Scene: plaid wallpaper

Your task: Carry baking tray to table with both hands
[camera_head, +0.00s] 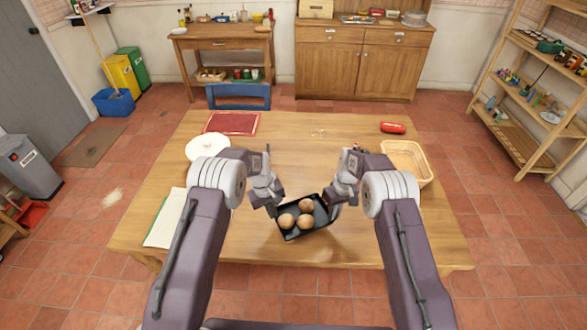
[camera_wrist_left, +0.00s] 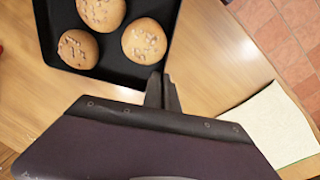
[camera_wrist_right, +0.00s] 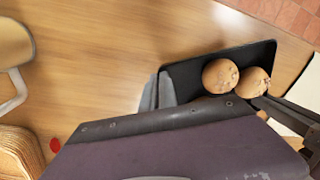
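The black baking tray (camera_head: 291,234) is over the front middle of the wooden table (camera_head: 350,240), with three round brown buns (camera_head: 306,221) in it. I cannot tell whether its bottom touches the table. My left gripper (camera_head: 272,207) is at the tray's left side; in the left wrist view its fingers (camera_wrist_left: 162,92) look closed on the rim near a corner of the tray (camera_wrist_left: 130,74). My right gripper (camera_head: 334,209) is at the right side; in the right wrist view its fingers (camera_wrist_right: 158,92) are close together at the rim of the tray (camera_wrist_right: 190,72).
A wicker basket (camera_head: 424,176) and a red object (camera_head: 392,127) are on the table's right. A white round lidded thing (camera_head: 207,146), a red mat (camera_head: 231,123) and an open book (camera_head: 165,217) are on the left. The table's middle is mostly clear. A blue chair (camera_head: 238,97) stands behind.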

